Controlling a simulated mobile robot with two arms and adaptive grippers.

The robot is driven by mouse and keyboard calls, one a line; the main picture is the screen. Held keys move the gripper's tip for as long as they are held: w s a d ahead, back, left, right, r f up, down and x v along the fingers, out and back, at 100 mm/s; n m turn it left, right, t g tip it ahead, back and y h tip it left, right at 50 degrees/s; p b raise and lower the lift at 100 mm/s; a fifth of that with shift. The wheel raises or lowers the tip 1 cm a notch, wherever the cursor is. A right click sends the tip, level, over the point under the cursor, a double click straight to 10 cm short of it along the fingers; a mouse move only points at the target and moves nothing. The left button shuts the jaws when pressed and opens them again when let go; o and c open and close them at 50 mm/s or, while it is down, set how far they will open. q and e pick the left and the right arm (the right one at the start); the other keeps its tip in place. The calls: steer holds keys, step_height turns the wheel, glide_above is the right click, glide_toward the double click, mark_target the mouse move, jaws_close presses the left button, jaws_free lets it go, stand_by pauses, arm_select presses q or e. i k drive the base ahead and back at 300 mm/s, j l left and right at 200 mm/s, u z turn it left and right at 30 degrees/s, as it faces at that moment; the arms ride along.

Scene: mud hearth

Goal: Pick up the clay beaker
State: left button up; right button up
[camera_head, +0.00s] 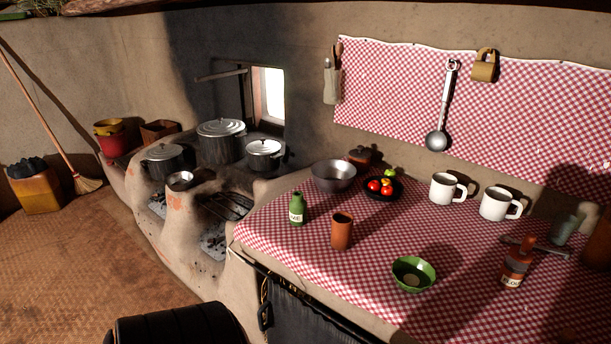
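The clay beaker (342,231) is a reddish-brown open cylinder. It stands upright on the red-and-white checked cloth (310,270) of the counter, near the counter's front edge. Nothing touches it and its dark opening faces up. Neither of my grippers shows in the head view.
A green bottle (297,209) stands left of the beaker and a green bowl (413,274) to its right. Behind are a metal bowl (334,176), a dark dish of tomatoes (382,188) and two white mugs (445,189). A red-brown bottle (516,262) stands far right. Bare cloth surrounds the beaker.

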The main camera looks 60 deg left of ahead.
mark_target(342, 224)
steer(key=u, duration=1.6)
